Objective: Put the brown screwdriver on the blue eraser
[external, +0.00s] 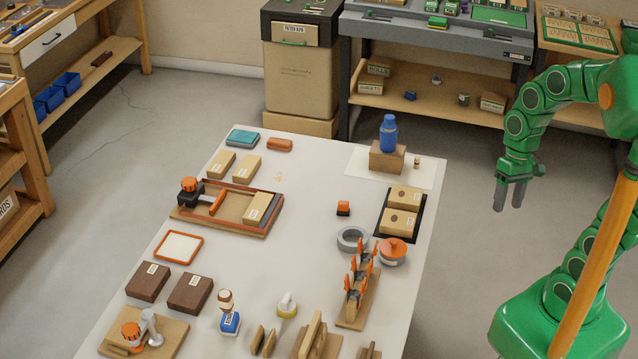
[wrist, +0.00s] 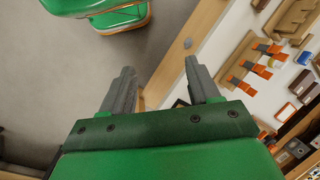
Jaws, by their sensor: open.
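My gripper (external: 508,203) hangs open and empty over the floor, to the right of the white table. In the wrist view my gripper (wrist: 160,78) has its two fingers apart with nothing between them. A small blue block with a pale label (external: 229,323) stands near the front of the table; I cannot tell surely whether it is the blue eraser. A brown-and-white knobbed piece (external: 226,299) shows directly above it, and I cannot tell whether it is part of it. I cannot make out a brown screwdriver for certain.
On the white table (external: 300,241), a rack of orange-handled tools (external: 358,284), a grey tape ring (external: 352,238) and an orange-lidded pot (external: 392,251) stand near the right edge. A blue bottle (external: 388,133) stands on a wooden block. The table's middle is clear.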

